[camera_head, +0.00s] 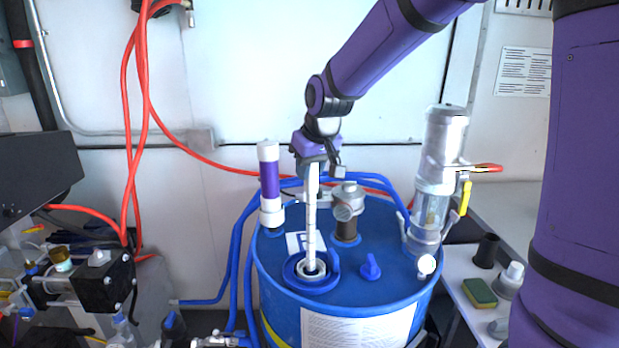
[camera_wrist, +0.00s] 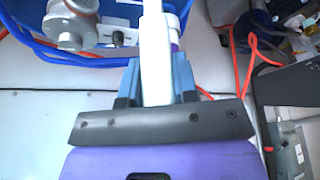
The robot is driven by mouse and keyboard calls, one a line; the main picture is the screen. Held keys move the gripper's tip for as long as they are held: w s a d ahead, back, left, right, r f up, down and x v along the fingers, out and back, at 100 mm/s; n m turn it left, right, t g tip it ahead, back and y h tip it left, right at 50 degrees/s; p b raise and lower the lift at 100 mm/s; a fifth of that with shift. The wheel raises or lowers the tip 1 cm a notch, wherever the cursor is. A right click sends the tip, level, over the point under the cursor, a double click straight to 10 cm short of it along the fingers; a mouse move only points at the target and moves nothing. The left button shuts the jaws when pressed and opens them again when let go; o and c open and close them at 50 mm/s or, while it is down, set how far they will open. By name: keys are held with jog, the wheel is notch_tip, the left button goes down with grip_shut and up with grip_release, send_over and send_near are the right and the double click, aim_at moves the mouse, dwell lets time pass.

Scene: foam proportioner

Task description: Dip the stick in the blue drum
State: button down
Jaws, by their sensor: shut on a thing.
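The blue drum (camera_head: 345,296) stands upright in the middle of the head view, with a paper label on its front. The white stick (camera_head: 310,215) is upright above the drum's round opening (camera_head: 311,270). Its lower end reaches into the opening; how deep it goes is hidden. My gripper (camera_head: 311,168) is shut on the stick's upper end, above the drum top. In the wrist view my gripper (camera_wrist: 157,85) has its blue fingers on both sides of the white stick (camera_wrist: 155,45).
A purple and white tube (camera_head: 269,185) stands left of the stick, and a grey metal fitting (camera_head: 345,212) stands close right. A clear cylinder (camera_head: 436,170) with a yellow-handled valve rises at the drum's right. Blue hoses (camera_head: 236,260) run round the drum. A side shelf (camera_head: 470,280) holds a sponge (camera_head: 479,292).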

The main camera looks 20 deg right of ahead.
jog(key=shift+r, duration=4.95)
